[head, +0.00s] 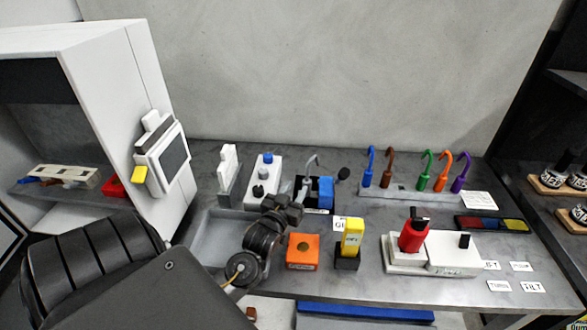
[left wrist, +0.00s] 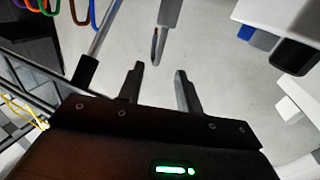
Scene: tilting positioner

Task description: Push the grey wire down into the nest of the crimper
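The crimper (head: 326,193) stands at the middle of the bench, a black and blue block with a lever ending in a black knob (head: 343,173). The grey wire (head: 312,163) rises from it with a bent top. A grey hooked piece that looks like this wire shows in the left wrist view (left wrist: 156,46), beyond my fingertips and apart from them. My left gripper (head: 285,207) is just left of and in front of the crimper. In the left wrist view its fingers (left wrist: 158,75) are apart with nothing between them. The nest is hidden. My right gripper is not in view.
A white box with knobs (head: 264,180) stands left of the crimper. Coloured hooks stand in a grey rack (head: 415,195) to the right. An orange block (head: 303,252), a yellow piece (head: 351,238) and a white fixture with a red part (head: 413,236) are in front.

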